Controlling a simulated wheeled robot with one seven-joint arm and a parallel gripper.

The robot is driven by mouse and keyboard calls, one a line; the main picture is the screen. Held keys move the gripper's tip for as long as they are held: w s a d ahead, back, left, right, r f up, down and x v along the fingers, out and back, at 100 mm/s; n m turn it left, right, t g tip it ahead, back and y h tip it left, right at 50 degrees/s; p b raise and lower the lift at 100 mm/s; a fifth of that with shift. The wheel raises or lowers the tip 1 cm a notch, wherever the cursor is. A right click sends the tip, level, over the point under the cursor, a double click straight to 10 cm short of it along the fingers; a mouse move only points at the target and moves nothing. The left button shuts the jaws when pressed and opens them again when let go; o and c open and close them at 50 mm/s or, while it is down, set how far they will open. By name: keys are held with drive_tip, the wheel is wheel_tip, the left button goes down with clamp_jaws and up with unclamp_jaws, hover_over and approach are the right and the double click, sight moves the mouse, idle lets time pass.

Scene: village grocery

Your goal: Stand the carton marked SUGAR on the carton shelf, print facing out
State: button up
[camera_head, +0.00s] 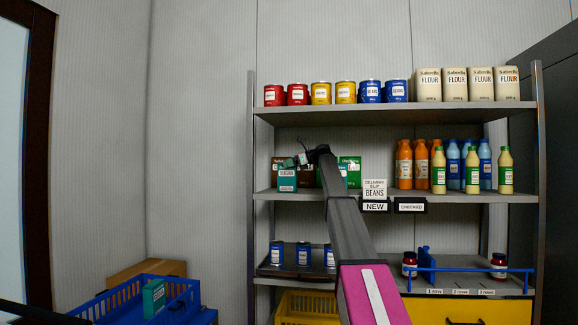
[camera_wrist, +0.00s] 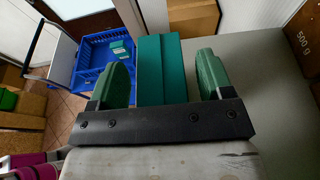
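A teal carton (camera_head: 287,183) with a pale label facing out stands at the left end of the middle shelf (camera_head: 400,197); its print is too small to read surely. It appears upright near the shelf's front edge. My gripper (camera_head: 302,161) is at its top. In the wrist view, the teal carton (camera_wrist: 160,75) lies between the two green fingertips of my gripper (camera_wrist: 162,82). A gap shows at the right finger, and the left finger is close to or beside the carton. The fingers look open around it. My arm hides part of the shelf.
Brown cartons (camera_wrist: 194,18) stand close behind, and a green carton (camera_head: 353,162) is right of my wrist. A blue crate (camera_head: 122,304) at lower left holds another teal carton (camera_head: 153,298).

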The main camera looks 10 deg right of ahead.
drive_tip(key=shift+r, duration=0.1)
drive_tip(key=v, duration=1.2)
drive_tip(key=shift+s, duration=0.1)
idle(0.3)
